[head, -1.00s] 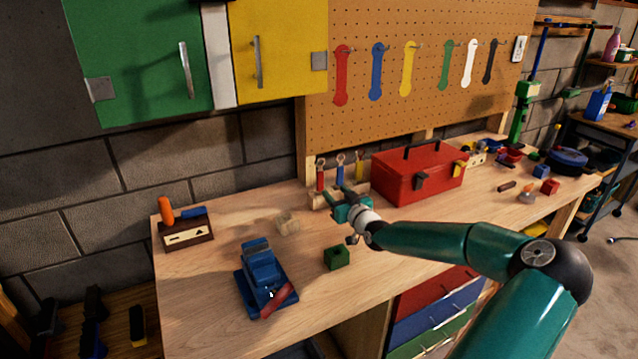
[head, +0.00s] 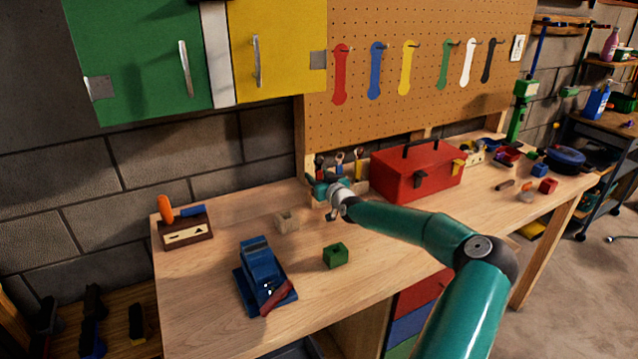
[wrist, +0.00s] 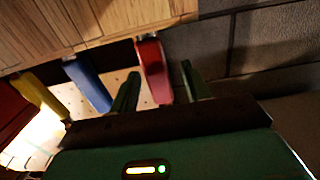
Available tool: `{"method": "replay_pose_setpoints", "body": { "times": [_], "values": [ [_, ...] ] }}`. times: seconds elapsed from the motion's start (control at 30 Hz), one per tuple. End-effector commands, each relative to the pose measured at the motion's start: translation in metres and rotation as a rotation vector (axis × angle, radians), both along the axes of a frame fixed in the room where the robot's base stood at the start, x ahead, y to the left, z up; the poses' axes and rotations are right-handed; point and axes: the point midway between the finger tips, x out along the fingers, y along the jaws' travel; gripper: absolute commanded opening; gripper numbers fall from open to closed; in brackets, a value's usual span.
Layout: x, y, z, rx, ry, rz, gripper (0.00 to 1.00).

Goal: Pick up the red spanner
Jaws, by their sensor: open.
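The red spanner (head: 319,163) stands upright in a small wooden rack at the back of the bench, left of a blue spanner (head: 338,158) and a yellow spanner (head: 359,162). My gripper (head: 317,185) is at the rack, in front of the red spanner, and hides its lower part. In the wrist view my gripper (wrist: 160,85) is open, and the red spanner (wrist: 153,68) shows between its two fingers. The blue spanner (wrist: 88,84) lies outside the fingers there. I cannot tell whether a finger touches the red one.
A red toolbox (head: 415,172) stands right of the rack. A pale block (head: 286,221), a green block (head: 335,256) and a blue vise (head: 262,273) are on the bench. Flat coloured spanner shapes, one red (head: 340,75), are on the pegboard (head: 420,110).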

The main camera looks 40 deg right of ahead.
Motion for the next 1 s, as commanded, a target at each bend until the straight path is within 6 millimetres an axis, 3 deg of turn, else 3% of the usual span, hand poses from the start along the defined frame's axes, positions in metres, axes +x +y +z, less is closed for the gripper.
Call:
{"method": "replay_pose_setpoints", "body": {
  "times": [0.07,0.3,0.67,1.0],
  "values": [
    [0.0,0.0,0.0,0.0,0.0,0.0,0.47],
    [-0.001,0.0,0.0,0.0,0.0,0.0,0.0],
    [-0.001,0.0,0.009,-0.003,-0.001,-0.001,0.0],
    [-0.001,0.0,0.073,-0.005,-0.002,-0.001,0.0]
  ]
}}
